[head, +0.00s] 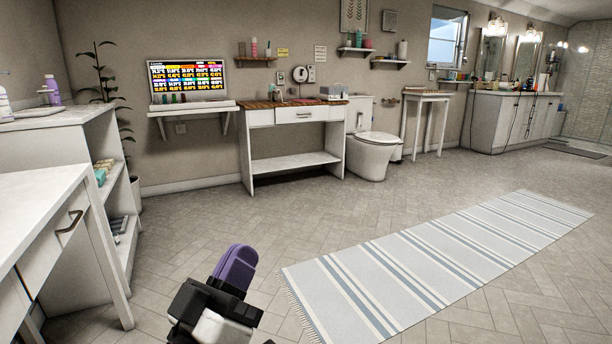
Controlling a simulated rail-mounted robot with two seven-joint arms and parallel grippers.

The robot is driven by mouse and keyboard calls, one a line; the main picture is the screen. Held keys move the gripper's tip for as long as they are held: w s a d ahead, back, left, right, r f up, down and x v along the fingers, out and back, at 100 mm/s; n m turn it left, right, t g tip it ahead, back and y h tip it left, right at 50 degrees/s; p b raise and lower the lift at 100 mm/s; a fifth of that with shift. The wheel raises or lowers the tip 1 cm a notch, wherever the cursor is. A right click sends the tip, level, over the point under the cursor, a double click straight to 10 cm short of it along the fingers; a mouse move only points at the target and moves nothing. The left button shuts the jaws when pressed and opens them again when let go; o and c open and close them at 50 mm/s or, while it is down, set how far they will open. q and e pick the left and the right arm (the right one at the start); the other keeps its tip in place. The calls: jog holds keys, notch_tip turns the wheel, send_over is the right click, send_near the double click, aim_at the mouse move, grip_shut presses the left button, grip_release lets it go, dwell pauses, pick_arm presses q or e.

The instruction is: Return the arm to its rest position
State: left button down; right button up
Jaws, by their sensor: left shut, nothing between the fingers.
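My left gripper (236,266) shows at the bottom of the head view, left of centre. Its purple fingers are together and nothing shows between them. The black and white body below it is part of my own arm. It is over open tiled floor, apart from all furniture. My right gripper is not in view.
A white desk with a drawer (48,215) and a white shelf unit (118,200) stand at the left. A striped rug (430,265) lies to the right of the gripper. A white console table (293,160) and a toilet (374,153) stand at the back wall. The middle floor is clear.

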pick_arm(q)
jog(key=s+a+f+g+y+p, duration=0.5)
jog(key=a+f+g+y+p, duration=0.4)
jog(key=p, duration=1)
jog(key=s+a+r+g+p, duration=0.1)
jog(key=s+r+g+p, duration=0.2)
jog(key=s+p, duration=0.5)
jog(key=s+a+r+g+p, duration=0.2)
jog(key=s+r+p, duration=0.4)
jog(key=p, duration=1)
jog(key=s+a+r+g+y+p, duration=0.1)
jog(key=s+r+g+p, duration=0.3)
jog(key=s+p, duration=0.7)
jog(key=shift+a+r+m+g+p, duration=0.15)
jog(key=shift+r+m+g+p, duration=0.4)
jog(key=shift+p, duration=0.55)
jog(key=shift+r, duration=0.1)
